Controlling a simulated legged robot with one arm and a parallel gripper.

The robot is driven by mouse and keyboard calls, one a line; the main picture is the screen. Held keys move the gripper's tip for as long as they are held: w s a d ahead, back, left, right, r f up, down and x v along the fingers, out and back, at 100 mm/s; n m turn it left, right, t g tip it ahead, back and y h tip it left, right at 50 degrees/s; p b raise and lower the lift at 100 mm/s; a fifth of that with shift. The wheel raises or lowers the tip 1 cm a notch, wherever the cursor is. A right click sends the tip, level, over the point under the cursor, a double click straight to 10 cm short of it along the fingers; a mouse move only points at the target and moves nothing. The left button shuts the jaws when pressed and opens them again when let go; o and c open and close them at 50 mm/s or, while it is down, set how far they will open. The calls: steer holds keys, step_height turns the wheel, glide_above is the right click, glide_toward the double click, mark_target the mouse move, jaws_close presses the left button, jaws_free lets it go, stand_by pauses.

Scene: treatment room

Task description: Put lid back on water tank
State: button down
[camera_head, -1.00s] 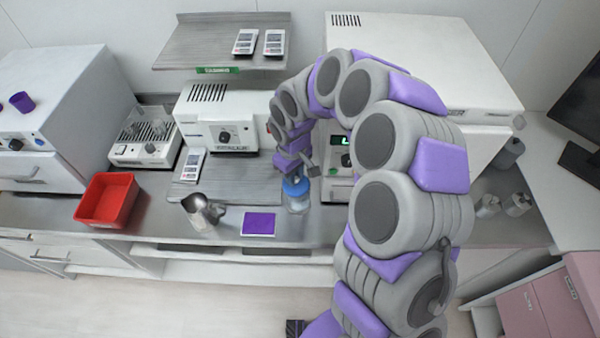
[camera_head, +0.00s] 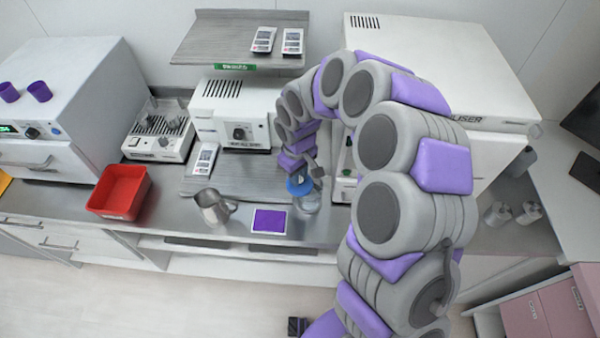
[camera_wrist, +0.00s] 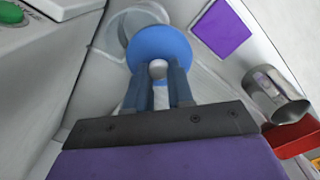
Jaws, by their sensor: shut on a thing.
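The round blue lid (camera_wrist: 160,42) has a pale knob on top, and my gripper (camera_wrist: 158,80) is shut on that knob. The clear water tank (camera_wrist: 118,27) stands on the counter under the lid, with part of its rim showing past the lid's upper left in the wrist view. The lid is off-centre from the tank. In the head view the lid (camera_head: 299,187) is at the upper left of the tank (camera_head: 309,204). I cannot tell whether they touch.
A metal jug (camera_head: 211,205) and a purple mat (camera_head: 269,221) lie left of the tank. A red bin (camera_head: 120,192) is further left. A white sterilizer (camera_head: 430,70) stands close behind and right of my arm. A shelf (camera_head: 215,40) overhangs the back.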

mark_target(310, 182)
steer(key=shift+d+r, duration=0.2)
steer(key=shift+d, duration=1.3)
steer(key=shift+a+f, duration=0.1)
steer(key=shift+a, duration=0.5)
steer(key=shift+d, duration=0.8)
steer(key=shift+a, duration=0.15)
steer(key=shift+d+p, duration=0.25)
steer(key=shift+p, duration=0.1)
steer(key=shift+a, duration=0.1)
steer(key=shift+c, duration=2.2)
jaws_free()
